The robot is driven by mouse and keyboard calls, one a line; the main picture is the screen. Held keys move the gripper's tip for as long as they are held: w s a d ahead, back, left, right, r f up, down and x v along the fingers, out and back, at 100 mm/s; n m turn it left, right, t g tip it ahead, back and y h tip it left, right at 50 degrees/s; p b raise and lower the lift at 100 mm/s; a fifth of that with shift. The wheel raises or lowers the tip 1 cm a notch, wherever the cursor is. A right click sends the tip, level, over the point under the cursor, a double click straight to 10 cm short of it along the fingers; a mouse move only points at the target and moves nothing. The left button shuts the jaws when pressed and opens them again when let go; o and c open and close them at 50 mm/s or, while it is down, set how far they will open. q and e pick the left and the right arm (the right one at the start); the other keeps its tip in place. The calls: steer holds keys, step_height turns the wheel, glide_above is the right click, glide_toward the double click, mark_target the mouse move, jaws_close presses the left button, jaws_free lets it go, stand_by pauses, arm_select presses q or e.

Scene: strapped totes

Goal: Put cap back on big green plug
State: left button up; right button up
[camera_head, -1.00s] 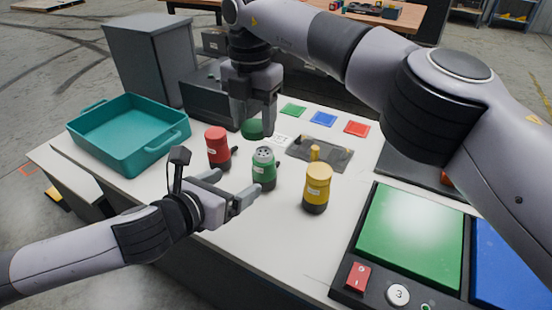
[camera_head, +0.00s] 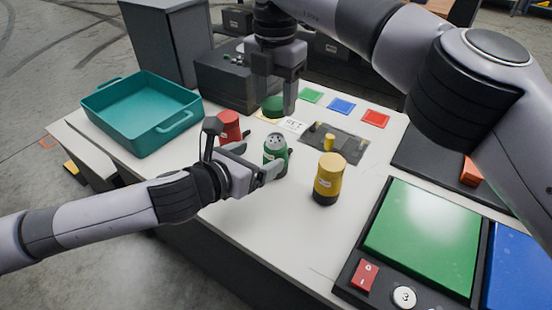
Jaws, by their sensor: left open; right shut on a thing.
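The green plug (camera_head: 276,157) stands upright on the white table, its grey pin face bare and pointing up. The dark green cap (camera_head: 272,107) is at the fingertips of my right gripper (camera_head: 277,100), behind and above the plug; the gripper is shut on it. My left gripper (camera_head: 262,163) is open at the plug's left and front side, its fingers pointing toward the plug. I cannot tell whether they touch it, and part of the plug's lower body is hidden by them.
A red plug (camera_head: 229,126) stands close behind my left gripper, and a yellow plug (camera_head: 329,181) stands to the right. A dark plate (camera_head: 345,147) with a small yellow part lies behind it. A teal tote (camera_head: 140,127) is at the left, a green panel (camera_head: 424,235) at the right.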

arm_select(q)
steer(key=x, duration=1)
steer(key=c, duration=1.5)
steer(key=shift+s, duration=0.1)
arm_select(e)
glide_above(276, 139)
steer(key=shift+w+f, duration=0.1)
steer(key=shift+f, duration=2.4)
steer(key=shift+f, duration=0.7)
arm_select(q)
steer(key=shift+r, duration=0.1)
arm_select(e)
steer(key=shift+f, duration=0.3)
